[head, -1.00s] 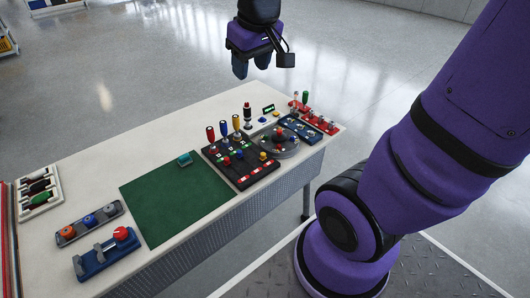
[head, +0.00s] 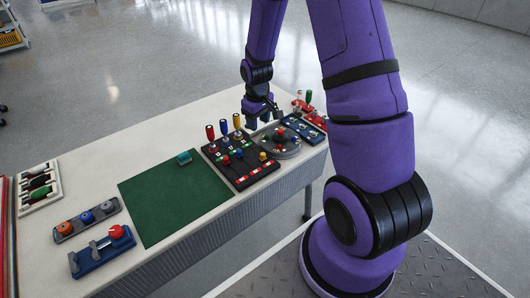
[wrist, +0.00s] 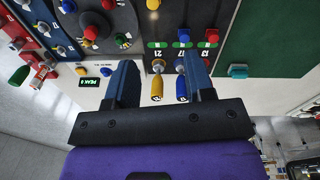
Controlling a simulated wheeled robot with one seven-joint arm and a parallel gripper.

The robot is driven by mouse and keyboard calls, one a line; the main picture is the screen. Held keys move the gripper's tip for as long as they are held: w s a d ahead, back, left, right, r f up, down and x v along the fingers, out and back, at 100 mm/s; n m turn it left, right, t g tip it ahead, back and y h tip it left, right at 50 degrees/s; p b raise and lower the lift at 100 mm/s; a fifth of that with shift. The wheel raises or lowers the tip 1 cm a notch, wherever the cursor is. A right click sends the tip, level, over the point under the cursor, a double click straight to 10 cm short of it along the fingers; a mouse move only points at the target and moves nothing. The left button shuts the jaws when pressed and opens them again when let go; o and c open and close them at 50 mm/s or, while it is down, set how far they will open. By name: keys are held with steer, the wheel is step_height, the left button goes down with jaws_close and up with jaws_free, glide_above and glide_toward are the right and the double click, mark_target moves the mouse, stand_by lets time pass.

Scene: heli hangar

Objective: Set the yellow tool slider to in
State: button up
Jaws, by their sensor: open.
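The yellow tool (head: 237,121) stands upright at the far right of a row of tools on the back part of the black board (head: 243,181). A blue tool (head: 223,127) and a red tool (head: 210,132) stand to its left. My gripper (head: 259,116) is low, behind and right of the yellow tool. In the wrist view, my gripper (wrist: 160,62) is open. The yellow handle (wrist: 157,88) shows between its fingers, with the blue handle (wrist: 181,87) close to the right finger. I cannot tell whether either finger touches a handle.
A round dial panel (head: 281,153) stands right of the board, with a blue panel (head: 302,127) and red levers (head: 317,120) beyond. A green mat (head: 170,208) with a teal block (head: 184,157) lies to the left. A small display (wrist: 90,82) shows near the left finger.

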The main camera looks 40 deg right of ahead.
glide_toward(263, 154)
step_height(263, 154, down, 10)
steer(key=shift+w+d+r, duration=0.15)
steer(key=shift+r, duration=0.05)
stand_by(0.5)
steer(key=shift+c, duration=0.5)
jaws_close()
